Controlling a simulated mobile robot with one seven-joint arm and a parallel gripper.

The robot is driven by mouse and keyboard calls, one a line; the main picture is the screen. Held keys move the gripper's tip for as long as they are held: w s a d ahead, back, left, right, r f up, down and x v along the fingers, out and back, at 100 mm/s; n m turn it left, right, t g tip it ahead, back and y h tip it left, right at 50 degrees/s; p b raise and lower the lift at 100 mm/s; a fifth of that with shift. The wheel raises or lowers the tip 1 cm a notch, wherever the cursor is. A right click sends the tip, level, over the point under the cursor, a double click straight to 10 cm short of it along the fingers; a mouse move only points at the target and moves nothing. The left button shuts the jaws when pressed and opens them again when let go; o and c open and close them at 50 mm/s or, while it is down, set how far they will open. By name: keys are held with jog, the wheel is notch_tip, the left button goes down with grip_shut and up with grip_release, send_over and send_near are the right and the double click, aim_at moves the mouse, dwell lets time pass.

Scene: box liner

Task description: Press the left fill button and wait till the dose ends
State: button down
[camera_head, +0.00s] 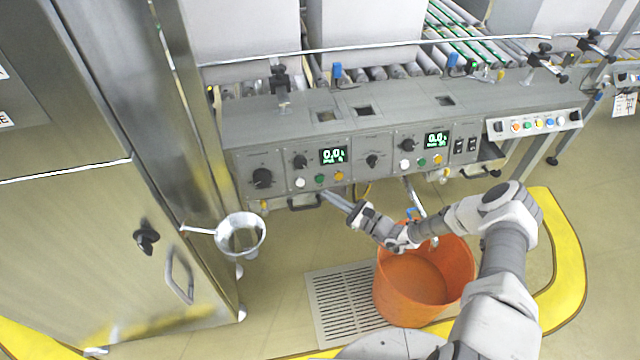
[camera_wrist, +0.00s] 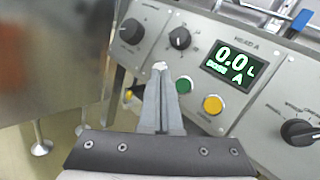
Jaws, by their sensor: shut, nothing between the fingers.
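The left control panel, marked HEAD A in the wrist view, has a white button (camera_head: 300,183), a green button (camera_head: 320,178) and a yellow button (camera_head: 338,176) in a row. Its green display (camera_head: 333,156) reads 0.0; the wrist view shows it (camera_wrist: 234,64) as 0.0 L, dose A. My gripper (camera_head: 326,194) is shut and empty, just below this row. In the wrist view my gripper tips (camera_wrist: 161,74) overlap the white button (camera_wrist: 160,65), which is mostly hidden; I cannot tell whether they touch. The green button (camera_wrist: 184,84) is just right of the tips.
A similar right panel with its own display (camera_head: 436,139) is alongside. A metal cabinet (camera_head: 90,230) with a funnel-like cup (camera_head: 241,234) is at left. An orange bin (camera_head: 425,285) stands below my arm.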

aim_at(320, 179)
jog(key=shift+w+a+f+b, duration=0.3)
jog(key=shift+w+b, duration=0.35)
jog(key=shift+w, duration=0.15)
jog(key=shift+w+a+f+b, duration=0.15)
jog(key=shift+w+f+b, duration=0.15)
jog(key=shift+w+b, duration=0.45)
jog(key=shift+w+a+f+b, duration=0.3)
jog(key=shift+w+b, duration=0.25)
jog(key=shift+w, duration=0.35)
jog(key=shift+w+f, duration=0.1)
jog(key=shift+w+a+b, duration=0.1)
jog(key=shift+w+b, duration=0.15)
jog(key=shift+b, duration=0.25)
jog(key=shift+w+f+b, duration=0.15)
jog(key=shift+w+b, duration=0.2)
dwell(0.6)
dwell(0.3)
jog(key=shift+s+r+p, duration=0.25)
jog(key=shift+s+p, duration=0.45)
